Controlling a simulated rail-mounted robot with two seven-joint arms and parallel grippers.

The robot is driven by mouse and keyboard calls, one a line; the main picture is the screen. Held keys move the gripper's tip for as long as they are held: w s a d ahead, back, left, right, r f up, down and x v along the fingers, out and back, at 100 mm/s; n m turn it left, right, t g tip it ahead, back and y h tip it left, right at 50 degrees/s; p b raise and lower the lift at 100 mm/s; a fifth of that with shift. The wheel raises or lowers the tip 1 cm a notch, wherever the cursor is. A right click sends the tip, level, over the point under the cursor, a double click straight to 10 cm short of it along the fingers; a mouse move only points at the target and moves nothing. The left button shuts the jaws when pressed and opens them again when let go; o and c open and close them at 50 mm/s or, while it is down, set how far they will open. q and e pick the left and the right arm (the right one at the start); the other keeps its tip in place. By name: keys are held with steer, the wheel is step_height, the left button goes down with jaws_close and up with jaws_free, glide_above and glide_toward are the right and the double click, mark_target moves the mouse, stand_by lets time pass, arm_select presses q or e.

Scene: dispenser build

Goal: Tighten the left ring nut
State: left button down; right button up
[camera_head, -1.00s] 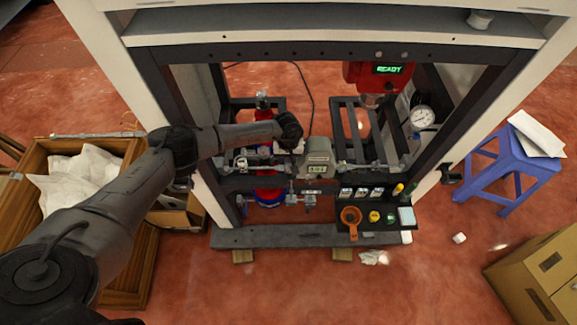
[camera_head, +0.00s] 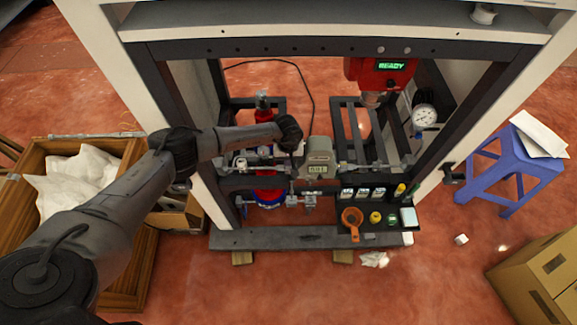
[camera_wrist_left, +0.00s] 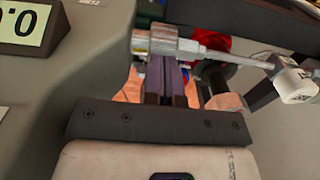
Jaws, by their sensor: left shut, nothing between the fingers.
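The grey meter housing (camera_head: 319,158) with a lit display sits in the middle of the rail frame. In the left wrist view the same grey housing (camera_wrist_left: 92,45) fills the left side. A grey metal collar (camera_wrist_left: 163,40), which looks like the left ring nut, sits on the horizontal rod just beside the housing. My left gripper (camera_wrist_left: 166,75) is shut and empty, its fingertips at the collar's lower edge; whether they touch cannot be told. In the head view my left gripper (camera_head: 299,152) reaches down at the housing's left side, and the wrist hides the nut. My right gripper is not in view.
A red press head (camera_head: 379,75) with a READY display hangs at the right, near a round gauge (camera_head: 424,116). A small black tray (camera_head: 375,232) holds an orange scoop (camera_head: 352,219) and jars.

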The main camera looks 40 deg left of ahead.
arm_select(q)
steer(key=shift+s+d, duration=0.15)
stand_by(0.7)
steer(key=shift+s+d, duration=0.15)
stand_by(0.6)
steer(key=shift+s+d+f, duration=0.1)
steer(key=shift+s+f, duration=0.05)
steer(key=shift+s, duration=0.05)
stand_by(0.9)
steer(key=shift+s+d, duration=0.15)
stand_by(0.4)
steer(key=shift+s+d+r+p, duration=0.1)
steer(key=shift+r+p, duration=0.2)
steer(key=shift+r, duration=0.3)
